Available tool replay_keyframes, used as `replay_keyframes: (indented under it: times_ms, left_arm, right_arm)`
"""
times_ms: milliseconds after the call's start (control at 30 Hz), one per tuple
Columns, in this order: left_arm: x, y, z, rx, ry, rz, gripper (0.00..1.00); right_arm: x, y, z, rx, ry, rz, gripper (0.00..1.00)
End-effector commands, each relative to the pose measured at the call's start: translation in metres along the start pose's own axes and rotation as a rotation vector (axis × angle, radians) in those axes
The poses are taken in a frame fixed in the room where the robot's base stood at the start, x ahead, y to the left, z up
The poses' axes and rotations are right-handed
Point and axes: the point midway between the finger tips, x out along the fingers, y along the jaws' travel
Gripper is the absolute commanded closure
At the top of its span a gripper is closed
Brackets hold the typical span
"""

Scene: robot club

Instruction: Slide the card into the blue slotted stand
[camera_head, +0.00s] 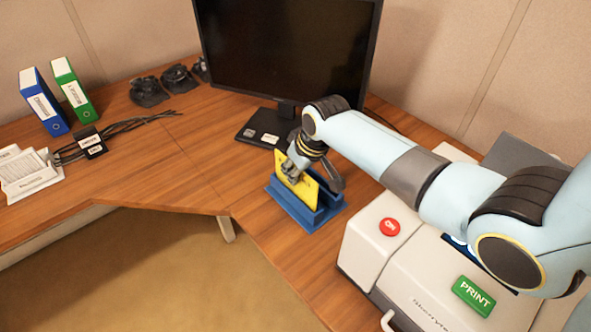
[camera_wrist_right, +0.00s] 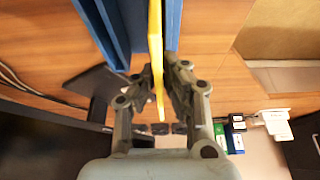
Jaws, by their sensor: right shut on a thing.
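The yellow card (camera_head: 303,189) stands on edge, with its lower part between the walls of the blue slotted stand (camera_head: 291,208). How deep its lower edge sits is hidden by the stand's near wall. My right gripper (camera_head: 291,173) is shut on the card near its upper left part, above the stand. In the right wrist view the card (camera_wrist_right: 156,45) shows edge-on between the two fingers of the gripper (camera_wrist_right: 157,75), with blue stand walls (camera_wrist_right: 109,28) on both sides of it. My left gripper is not in view.
A black monitor (camera_head: 290,45) stands behind the stand. A white printer (camera_head: 385,250) with red and green buttons is close on the right. The desk's front edge is near; wood left of the stand is clear.

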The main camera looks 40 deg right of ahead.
Motion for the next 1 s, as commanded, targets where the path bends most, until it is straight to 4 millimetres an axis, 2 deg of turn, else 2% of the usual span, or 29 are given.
replay_keyframes:
  times_ms: [1000]
  left_arm:
    - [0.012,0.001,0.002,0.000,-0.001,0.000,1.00]
  right_arm:
    - [0.017,0.000,0.007,0.000,0.001,0.000,1.00]
